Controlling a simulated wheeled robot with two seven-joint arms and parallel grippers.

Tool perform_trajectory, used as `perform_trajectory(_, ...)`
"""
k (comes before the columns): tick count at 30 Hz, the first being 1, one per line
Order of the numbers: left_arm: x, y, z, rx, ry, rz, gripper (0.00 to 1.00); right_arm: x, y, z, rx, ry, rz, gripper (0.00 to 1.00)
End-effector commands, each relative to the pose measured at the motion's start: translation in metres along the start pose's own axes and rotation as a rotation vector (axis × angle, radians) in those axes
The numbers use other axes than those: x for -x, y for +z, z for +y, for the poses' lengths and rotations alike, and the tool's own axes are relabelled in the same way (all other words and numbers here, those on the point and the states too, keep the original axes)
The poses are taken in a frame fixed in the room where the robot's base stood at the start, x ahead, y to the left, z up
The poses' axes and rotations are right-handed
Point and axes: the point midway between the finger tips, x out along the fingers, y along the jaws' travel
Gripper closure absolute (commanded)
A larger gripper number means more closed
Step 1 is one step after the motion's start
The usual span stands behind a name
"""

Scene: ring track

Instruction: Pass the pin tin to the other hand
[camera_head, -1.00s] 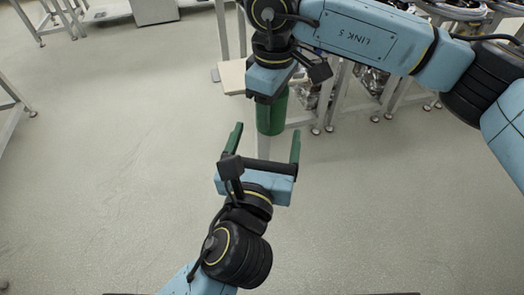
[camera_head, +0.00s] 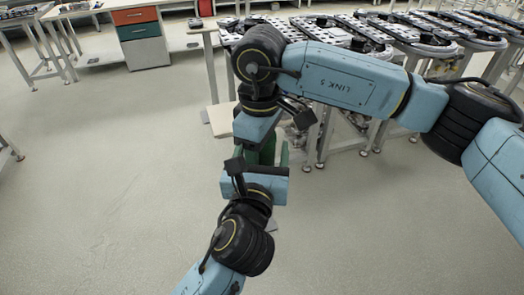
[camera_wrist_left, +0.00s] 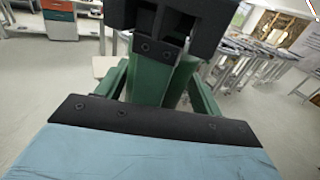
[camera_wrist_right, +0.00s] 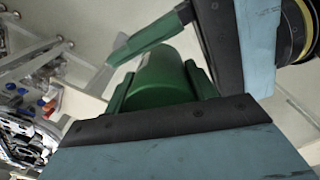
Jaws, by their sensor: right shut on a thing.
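The pin tin is a green cylinder. In the right wrist view the pin tin (camera_wrist_right: 163,78) sits between the green fingers of my right gripper (camera_wrist_right: 160,92), which is shut on it. In the head view the tin (camera_head: 267,152) shows only in part between the two grippers. My right gripper (camera_head: 258,140) comes from above and my left gripper (camera_head: 262,155) from below, facing it. My left gripper is open, with its fingers on either side of the tin; in the left wrist view (camera_wrist_left: 160,88) gaps show beside them. Whether they touch the tin is hidden.
A workbench with an orange and teal drawer unit (camera_head: 140,38) stands at the back left. A pale low board (camera_head: 220,118) lies behind the grippers. The floor at left is clear.

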Motion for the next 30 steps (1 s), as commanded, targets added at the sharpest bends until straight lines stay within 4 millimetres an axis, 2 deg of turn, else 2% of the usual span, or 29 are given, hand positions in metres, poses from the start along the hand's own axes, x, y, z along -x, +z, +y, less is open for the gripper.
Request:
perform_trajectory(1,0.000,0.000,0.000,0.000,0.000,0.000,0.40,0.000,0.000,0.000,0.000,0.000,0.001,0.70)
perform_trajectory(8,0.001,0.000,-0.001,0.001,-0.004,-0.001,0.70,0.001,-0.001,0.000,0.001,0.000,0.003,0.70)
perform_trajectory(9,0.001,0.001,-0.002,0.001,-0.005,-0.002,0.70,0.001,-0.001,-0.001,0.001,0.000,0.004,0.40)
perform_trajectory(14,0.001,0.001,-0.001,0.001,-0.003,-0.002,0.71,0.000,-0.001,-0.001,0.001,-0.001,0.002,0.19)
perform_trajectory(23,0.000,0.000,0.001,0.000,0.002,-0.001,0.71,0.003,0.000,-0.002,0.005,-0.003,0.000,0.19)
perform_trajectory(26,-0.001,-0.001,0.001,-0.001,0.004,0.001,0.71,0.013,-0.001,-0.002,0.006,-0.003,0.000,0.19)
perform_trajectory(30,-0.001,-0.001,0.002,-0.002,0.004,0.003,0.71,0.042,-0.001,-0.001,0.006,0.002,0.005,0.19)
